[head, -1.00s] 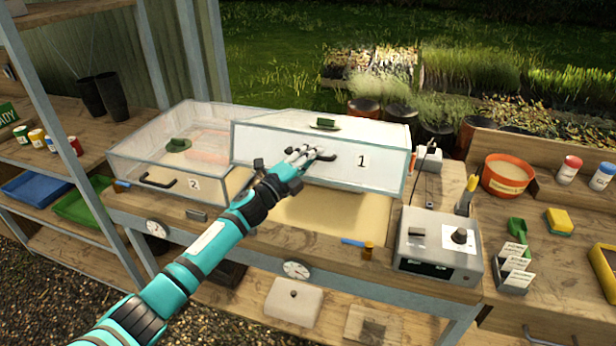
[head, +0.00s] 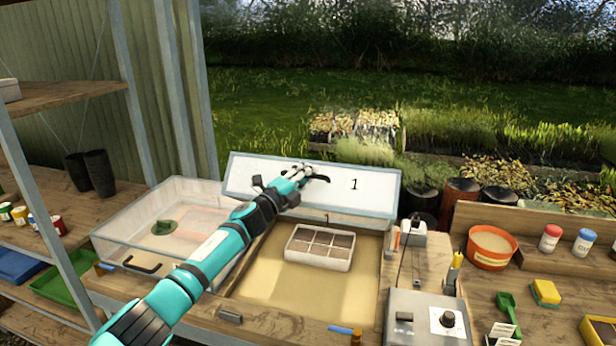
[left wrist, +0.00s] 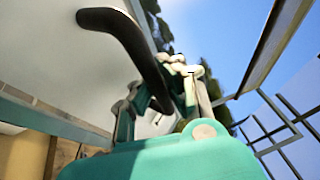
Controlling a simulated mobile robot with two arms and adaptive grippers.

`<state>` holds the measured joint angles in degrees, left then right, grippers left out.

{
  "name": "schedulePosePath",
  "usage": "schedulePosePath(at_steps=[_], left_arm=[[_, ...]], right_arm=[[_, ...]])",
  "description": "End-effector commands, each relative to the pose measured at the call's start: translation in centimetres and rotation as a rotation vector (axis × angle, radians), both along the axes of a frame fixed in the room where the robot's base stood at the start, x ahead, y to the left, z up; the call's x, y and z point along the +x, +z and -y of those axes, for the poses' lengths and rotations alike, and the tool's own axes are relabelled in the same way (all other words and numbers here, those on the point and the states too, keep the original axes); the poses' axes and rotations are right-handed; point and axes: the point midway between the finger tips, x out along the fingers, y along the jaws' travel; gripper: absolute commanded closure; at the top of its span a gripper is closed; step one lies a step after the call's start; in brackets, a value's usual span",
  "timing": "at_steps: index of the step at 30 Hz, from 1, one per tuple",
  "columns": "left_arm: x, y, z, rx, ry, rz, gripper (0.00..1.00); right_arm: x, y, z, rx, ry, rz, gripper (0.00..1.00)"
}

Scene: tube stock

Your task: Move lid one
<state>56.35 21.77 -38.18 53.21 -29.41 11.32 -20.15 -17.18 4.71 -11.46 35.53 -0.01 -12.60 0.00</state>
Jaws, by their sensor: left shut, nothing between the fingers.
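Lid one (head: 375,190), a pale panel marked "1", stands tilted up steeply at the back of its sandy-bottomed box (head: 255,300). Its black handle (head: 319,178) is on the face towards me. My left gripper (head: 299,172) is at the handle, with its fingers shut and nothing held between them. In the left wrist view, the handle (left wrist: 128,38) runs right beside the fingers (left wrist: 180,80); whether they touch it I cannot tell. My right gripper is not in view.
In the open box sits a white tray with dark cells (head: 318,262). The lidded box two (head: 125,235) stands at left. A grey control box (head: 425,318) and an orange pot (head: 491,248) are at right. A shelf post (head: 150,90) rises at left.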

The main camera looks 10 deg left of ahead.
Motion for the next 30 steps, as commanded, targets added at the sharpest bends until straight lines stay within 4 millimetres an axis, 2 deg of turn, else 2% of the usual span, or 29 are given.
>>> schedulePosePath(at_steps=[5,13,30], left_arm=[[0.0,0.17,-0.09,-0.001,0.001,0.003,1.0],[-0.02,0.05,-0.03,0.0,0.0,0.001,0.65],[-0.06,-0.08,0.01,0.0,0.0,-0.001,0.64]], right_arm=[[-0.01,0.0,-0.03,0.0,0.0,0.0,0.6],[-0.02,0.0,-0.14,0.002,-0.001,0.0,0.6],[-0.06,-0.02,-0.12,0.002,-0.001,0.0,0.6]])
